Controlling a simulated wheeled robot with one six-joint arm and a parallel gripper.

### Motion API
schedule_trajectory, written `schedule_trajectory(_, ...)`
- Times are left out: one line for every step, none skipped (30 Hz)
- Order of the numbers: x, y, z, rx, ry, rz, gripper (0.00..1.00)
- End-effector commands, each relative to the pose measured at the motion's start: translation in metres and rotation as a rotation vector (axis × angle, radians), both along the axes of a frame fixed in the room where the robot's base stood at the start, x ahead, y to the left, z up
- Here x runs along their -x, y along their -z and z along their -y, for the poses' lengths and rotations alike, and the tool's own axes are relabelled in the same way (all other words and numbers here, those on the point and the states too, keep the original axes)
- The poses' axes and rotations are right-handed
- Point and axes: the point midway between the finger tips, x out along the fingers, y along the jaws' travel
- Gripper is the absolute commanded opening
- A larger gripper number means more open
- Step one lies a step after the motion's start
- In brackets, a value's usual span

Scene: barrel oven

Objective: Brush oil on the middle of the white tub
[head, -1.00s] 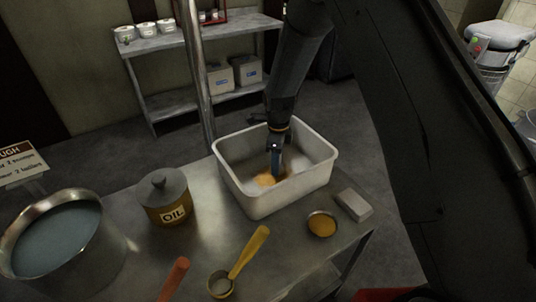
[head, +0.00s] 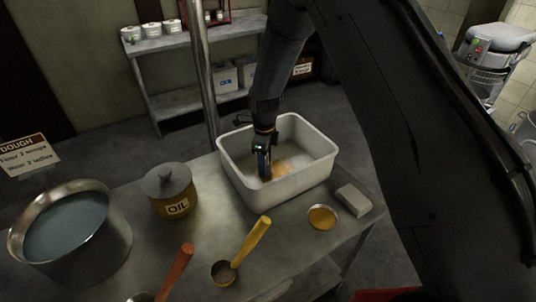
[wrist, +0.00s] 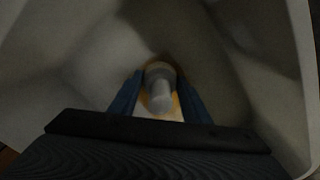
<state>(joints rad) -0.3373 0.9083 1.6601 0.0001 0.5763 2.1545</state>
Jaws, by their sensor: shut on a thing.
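The white tub (head: 318,172) stands on the metal table, and a yellow-orange oil patch (head: 283,168) marks its floor around the middle. My gripper (head: 263,170) reaches down into the left part of the tub. In the wrist view its blue fingers (wrist: 158,98) are shut on a pale grey, round-handled tool (wrist: 160,88), apparently the brush. Orange shows around and beneath the tool; its bristles are hidden. The lidded oil pot (head: 172,192), labelled OIL, stands left of the tub. A small bowl of orange liquid (head: 322,217) sits in front of the tub.
A grey block (head: 354,200) lies at the tub's right front. A yellow-handled ladle (head: 243,250) and a red-handled one (head: 176,272) lie in front. A large pot of liquid (head: 70,235) stands at left. A metal post (head: 203,75) rises behind the table.

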Motion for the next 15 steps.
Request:
schedule_trajectory(-0.002,-0.016,0.0,-0.002,0.002,0.006,0.25)
schedule_trajectory(-0.001,-0.017,0.001,-0.002,0.002,0.005,0.25)
schedule_trajectory(-0.001,-0.02,0.001,-0.001,0.003,0.004,0.25)
schedule_trajectory(-0.001,-0.023,0.001,-0.001,0.003,0.004,0.25)
schedule_trajectory(-0.001,-0.026,0.001,-0.001,0.003,0.003,0.25)
schedule_trajectory(-0.001,-0.029,0.001,-0.001,0.003,0.003,0.25)
schedule_trajectory(-0.001,-0.032,0.001,-0.001,0.002,0.003,0.25)
schedule_trajectory(-0.001,-0.034,0.001,-0.001,0.003,0.003,0.25)
schedule_trajectory(-0.001,-0.038,0.002,-0.001,0.003,0.003,0.25)
schedule_trajectory(-0.001,-0.041,0.002,-0.001,0.004,0.003,0.25)
schedule_trajectory(-0.001,-0.043,0.003,-0.001,0.005,0.003,0.25)
schedule_trajectory(-0.002,-0.047,0.003,-0.001,0.005,0.003,0.25)
schedule_trajectory(-0.002,-0.05,0.003,-0.001,0.006,0.003,0.25)
schedule_trajectory(-0.002,-0.053,0.003,-0.001,0.006,0.004,0.25)
schedule_trajectory(-0.002,-0.056,0.003,-0.002,0.006,0.005,0.25)
